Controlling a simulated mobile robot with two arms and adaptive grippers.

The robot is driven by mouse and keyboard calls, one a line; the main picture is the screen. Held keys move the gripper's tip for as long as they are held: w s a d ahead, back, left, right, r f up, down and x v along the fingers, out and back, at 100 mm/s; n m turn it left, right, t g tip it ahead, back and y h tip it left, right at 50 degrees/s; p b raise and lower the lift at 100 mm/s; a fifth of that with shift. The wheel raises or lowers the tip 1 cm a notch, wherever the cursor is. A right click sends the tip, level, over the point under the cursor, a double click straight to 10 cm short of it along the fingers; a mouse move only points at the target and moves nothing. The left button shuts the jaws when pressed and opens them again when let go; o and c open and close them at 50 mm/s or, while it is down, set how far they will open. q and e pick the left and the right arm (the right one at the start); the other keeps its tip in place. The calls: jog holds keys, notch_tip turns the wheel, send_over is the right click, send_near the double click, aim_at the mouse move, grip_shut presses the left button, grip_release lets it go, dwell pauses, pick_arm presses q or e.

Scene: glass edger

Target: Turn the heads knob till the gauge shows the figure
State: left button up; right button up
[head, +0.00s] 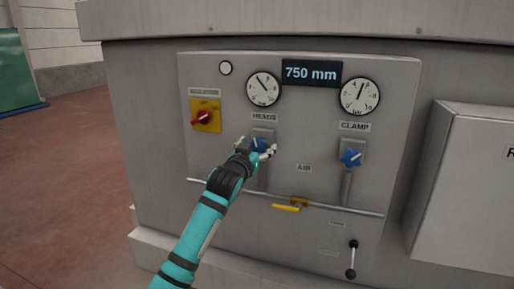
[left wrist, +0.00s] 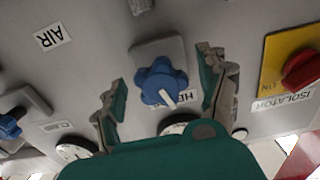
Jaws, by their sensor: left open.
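The blue star-shaped heads knob (head: 260,143) is on the grey panel under the HEADS label, partly hidden by my left gripper (head: 257,151). In the left wrist view the knob (left wrist: 158,84), with a white pointer mark, lies between the two spread fingers of my left gripper (left wrist: 164,83). The gripper is open, with a visible gap on each side of the knob. The heads gauge (head: 264,88) is a round white dial above the label, its needle pointing to the upper left. A dark display (head: 311,73) reads 750 mm. My right gripper is not in view.
To the right are the clamp gauge (head: 360,96) and blue clamp knob (head: 351,157). A red isolator switch (head: 205,117) on a yellow plate is at left. A horizontal rail (head: 345,209) and a yellow-handled valve (head: 288,207) sit below. A grey box (head: 465,190) projects at right.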

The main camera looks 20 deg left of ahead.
pick_arm(q)
jog(key=shift+c, duration=0.4)
jog(key=c, duration=1.1)
jog(key=shift+n, duration=0.3)
jog(key=shift+d+n, duration=0.1)
jog(key=shift+n, duration=0.2)
jog(key=n+p, duration=0.1)
jog(key=n, duration=0.2)
jog(key=shift+r+p, duration=0.1)
jog(key=shift+p, duration=0.2)
jog(key=n+p, duration=0.1)
jog(key=n, duration=0.2)
jog(key=shift+p, duration=0.3)
jog(key=shift+n, duration=0.8)
jog(key=shift+p, duration=0.3)
